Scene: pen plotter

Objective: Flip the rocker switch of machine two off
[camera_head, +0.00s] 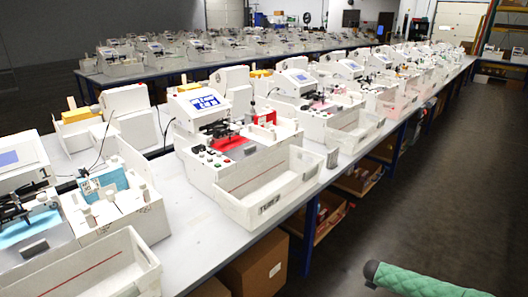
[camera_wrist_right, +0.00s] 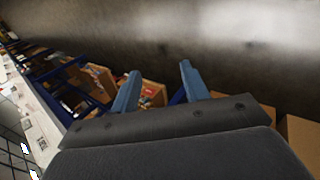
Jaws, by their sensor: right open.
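A white machine (camera_head: 232,148) with a lit blue screen, a red patch and small knobs and buttons on its front stands mid-table in the head view. Another white machine (camera_head: 75,205) with a light-blue patch stands at the left. A rocker switch is too small to make out. My right gripper (camera_wrist_right: 160,68) shows in the wrist view, its two blue fingers apart with nothing between them. It points over the floor and boxes beside the table, away from the machines. My left gripper is not in view.
White open bins (camera_head: 222,202) stand in front of the machines on the long table (camera_head: 190,238). A small grey cylinder (camera_head: 332,158) stands by the table edge. Cardboard boxes (camera_head: 258,268) are under the table. The dark floor (camera_head: 420,190) at the right is clear.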

